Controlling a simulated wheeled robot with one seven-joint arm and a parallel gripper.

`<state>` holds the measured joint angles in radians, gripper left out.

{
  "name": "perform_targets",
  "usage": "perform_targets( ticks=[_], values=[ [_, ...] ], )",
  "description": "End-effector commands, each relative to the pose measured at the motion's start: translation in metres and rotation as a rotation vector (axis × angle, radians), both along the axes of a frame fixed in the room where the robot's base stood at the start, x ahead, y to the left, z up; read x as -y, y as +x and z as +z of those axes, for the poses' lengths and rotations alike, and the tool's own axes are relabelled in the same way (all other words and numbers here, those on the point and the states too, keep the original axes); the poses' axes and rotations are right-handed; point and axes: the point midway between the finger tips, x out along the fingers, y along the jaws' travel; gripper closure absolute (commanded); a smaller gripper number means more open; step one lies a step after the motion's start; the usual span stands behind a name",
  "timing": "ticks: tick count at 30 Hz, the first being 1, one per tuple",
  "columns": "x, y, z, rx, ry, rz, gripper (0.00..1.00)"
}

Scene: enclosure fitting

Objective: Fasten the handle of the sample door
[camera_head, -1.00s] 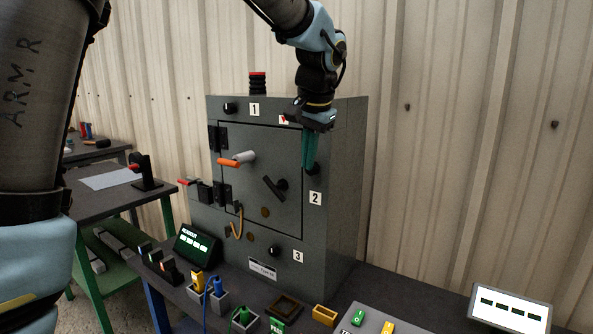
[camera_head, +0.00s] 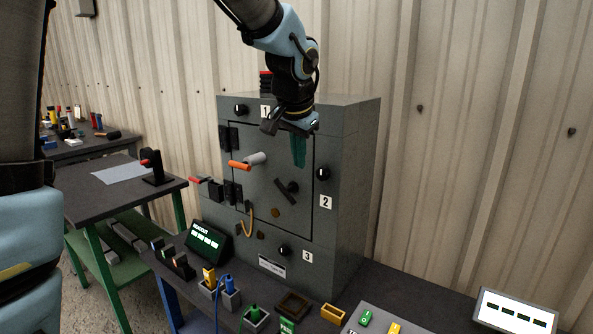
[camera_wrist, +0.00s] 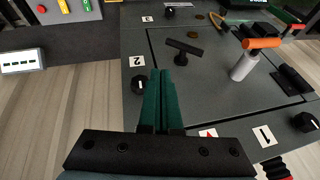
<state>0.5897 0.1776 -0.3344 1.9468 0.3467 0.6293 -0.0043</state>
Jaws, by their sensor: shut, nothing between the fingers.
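The sample door (camera_head: 262,215) is a flat grey panel on the front of a grey cabinet, and it looks closed. A dark bar handle (camera_head: 286,191) sits slanted on its right half; it also shows in the wrist view (camera_wrist: 184,48). A grey cylinder with an orange grip (camera_head: 240,166) sticks out at the door's upper left. My gripper (camera_head: 299,164) has green fingers pointing down in front of the door's upper right, above the bar handle. In the wrist view its fingers (camera_wrist: 161,76) are together and empty, apart from the handle.
Black knobs sit by label 1 (camera_head: 240,110), label 2 (camera_head: 323,173) and label 3 (camera_head: 284,250) on the cabinet frame. Black hinge-like blocks (camera_head: 230,138) line the door's left edge. Coloured plugs, small trays and a display (camera_head: 516,311) stand on the bench in front.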

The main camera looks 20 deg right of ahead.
Motion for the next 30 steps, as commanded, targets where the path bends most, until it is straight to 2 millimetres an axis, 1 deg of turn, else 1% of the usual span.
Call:
perform_targets(
  ticks=[9,14,16,21,25,30],
  values=[
    [0.014,0.021,-0.057,-0.006,0.005,-0.002,1.0],
    [0.021,0.033,-0.084,-0.004,0.004,-0.002,1.0],
    [0.018,0.042,-0.09,-0.004,0.003,0.001,1.0],
    [0.016,0.053,-0.104,-0.001,0.001,-0.001,1.0],
    [0.015,0.057,-0.109,-0.002,0.001,0.001,1.0],
    [0.015,0.058,-0.11,0.0,0.001,0.0,1.0]
  ],
)
